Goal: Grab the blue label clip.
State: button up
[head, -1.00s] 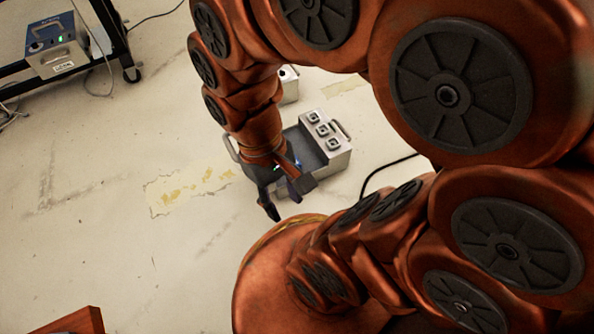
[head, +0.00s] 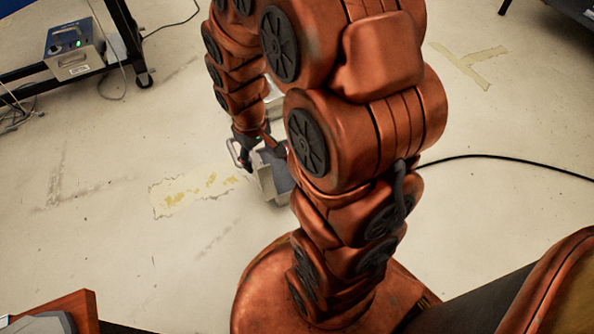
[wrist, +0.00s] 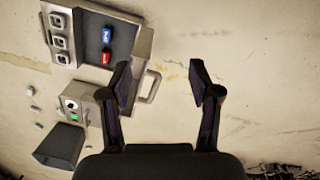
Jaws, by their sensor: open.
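The blue label clip (wrist: 106,34) lies in the dark tray section of a grey metal box (wrist: 142,47), at the upper left of the wrist view. A red clip (wrist: 106,57) lies just below it in the same tray. My gripper (wrist: 160,75) is open and empty; its two dark fingers are spread wide, to the right of and below the clips in the wrist view. In the head view my gripper (head: 257,146) is beside the box (head: 271,180), and my arm hides part of the box. I cannot make out the blue clip there.
The box has a handle (wrist: 152,87) near my left finger and square fittings (wrist: 59,32) on one side. Another device (wrist: 77,102) with a green light stands close by. A black cable (head: 500,158) crosses the floor. A cart holds a device (head: 75,55) at upper left.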

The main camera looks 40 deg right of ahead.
jog(key=w+d+f+t, duration=0.2)
jog(key=w+d+f, duration=0.3)
jog(key=f, duration=0.3)
jog(key=w+d+f+t+p, duration=0.1)
jog(key=w+d+f+t, duration=0.1)
jog(key=w+d+f, duration=0.4)
jog(key=w+d+f+t, duration=0.2)
jog(key=w+d+f, duration=0.25)
jog(key=f, duration=0.45)
jog(key=s+d+f+m+t+h, duration=0.1)
jog(key=s+f+t, duration=0.1)
jog(key=f, duration=0.2)
jog(key=s+d+f+m+t+h+p, duration=0.1)
jog(key=s+d+f+t, duration=0.1)
jog(key=f, duration=0.3)
jog(key=s+d+f+m+t+h, duration=0.1)
jog(key=s+d+f+t, duration=0.1)
jog(key=s+f, duration=0.2)
jog(key=shift+s+d+f+t, duration=0.15)
jog(key=shift+f+t, duration=0.15)
jog(key=shift+f, duration=0.15)
jog(key=shift+s+f+m+h, duration=0.2)
jog(key=shift+s+m+h, duration=0.15)
jog(key=shift+s, duration=0.35)
jog(key=shift+w+f+t+b, duration=0.3)
jog(key=shift+w+f+b, duration=0.15)
jog(key=shift+w+b, duration=0.1)
jog(key=shift+w+d+f+b, duration=0.15)
jog(key=shift+w+d+b, duration=0.2)
jog(key=shift+w+b, duration=0.3)
